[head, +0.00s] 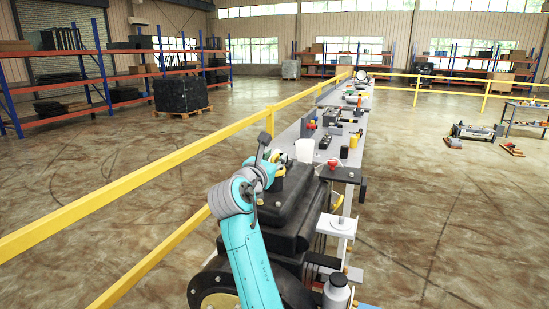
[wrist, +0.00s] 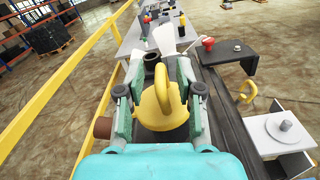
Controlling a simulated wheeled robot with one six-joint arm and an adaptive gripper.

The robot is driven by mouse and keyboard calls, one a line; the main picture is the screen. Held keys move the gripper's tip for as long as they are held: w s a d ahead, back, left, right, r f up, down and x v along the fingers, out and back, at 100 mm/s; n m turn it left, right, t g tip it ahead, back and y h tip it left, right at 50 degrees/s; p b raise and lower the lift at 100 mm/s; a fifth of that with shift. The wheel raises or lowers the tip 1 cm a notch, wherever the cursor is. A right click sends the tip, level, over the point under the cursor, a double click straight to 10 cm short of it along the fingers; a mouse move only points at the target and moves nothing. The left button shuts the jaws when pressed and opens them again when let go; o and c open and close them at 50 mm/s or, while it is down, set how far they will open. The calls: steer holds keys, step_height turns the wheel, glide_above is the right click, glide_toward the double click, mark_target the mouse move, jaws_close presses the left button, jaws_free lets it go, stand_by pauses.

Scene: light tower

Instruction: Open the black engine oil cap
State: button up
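In the wrist view, a yellow cap-like part with an upright loop handle (wrist: 163,100) sits between the two fingers of my gripper (wrist: 163,70). The fingers are spread, one on each side of it. I cannot tell whether the pads touch it. Just beyond the fingertips is a short black round piece with a dark top (wrist: 151,59); I cannot tell whether it is the black oil cap or an open neck. In the head view my gripper (head: 275,160) is over the black engine (head: 290,215), and my arm hides much of that spot.
A long grey table (head: 300,130) with several small parts runs away behind the engine. A white cup (head: 304,150) stands at its near end. A yellow rail (head: 150,180) runs along the left. A red knob (wrist: 208,42) and a white platform (wrist: 280,140) lie to the right.

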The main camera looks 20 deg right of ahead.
steer(key=shift+w+d, duration=0.2)
steer(key=shift+w, duration=0.05)
jaws_close()
